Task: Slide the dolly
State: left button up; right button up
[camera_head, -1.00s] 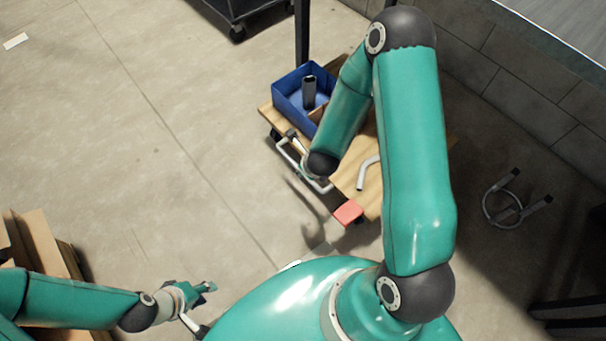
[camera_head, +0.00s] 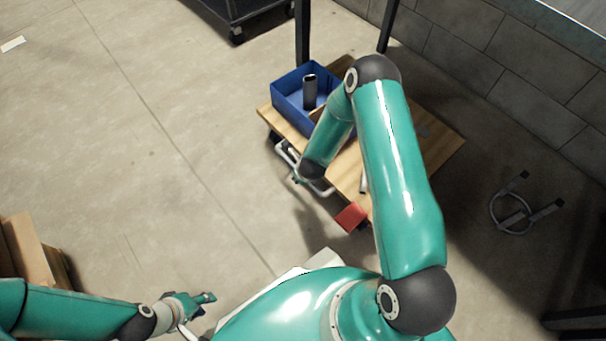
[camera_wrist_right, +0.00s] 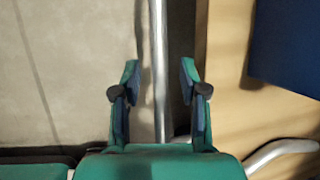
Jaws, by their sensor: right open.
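The dolly (camera_head: 440,142) is a low wooden platform with a pale metal tube rail (camera_head: 283,155) along its left side. My right arm covers part of its middle. In the right wrist view, my right gripper (camera_wrist_right: 158,72) is open, with its fingers on either side of the straight rail (camera_wrist_right: 159,40); they are apart from it. Whether the rail lies fully between the fingertips in depth I cannot tell. In the head view, the right gripper is mostly hidden behind its own wrist. My left gripper (camera_head: 205,298) is low at the left, above bare floor, away from the dolly.
A blue bin (camera_head: 287,98) holding a dark cylinder (camera_head: 310,92) sits on the dolly. A red block (camera_head: 352,217) is at its front corner. Dark posts (camera_head: 303,35) and a wall are behind. A ring-shaped stand (camera_head: 512,222) is at right.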

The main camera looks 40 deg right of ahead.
grip_shut()
dwell(0.3)
dwell(0.3)
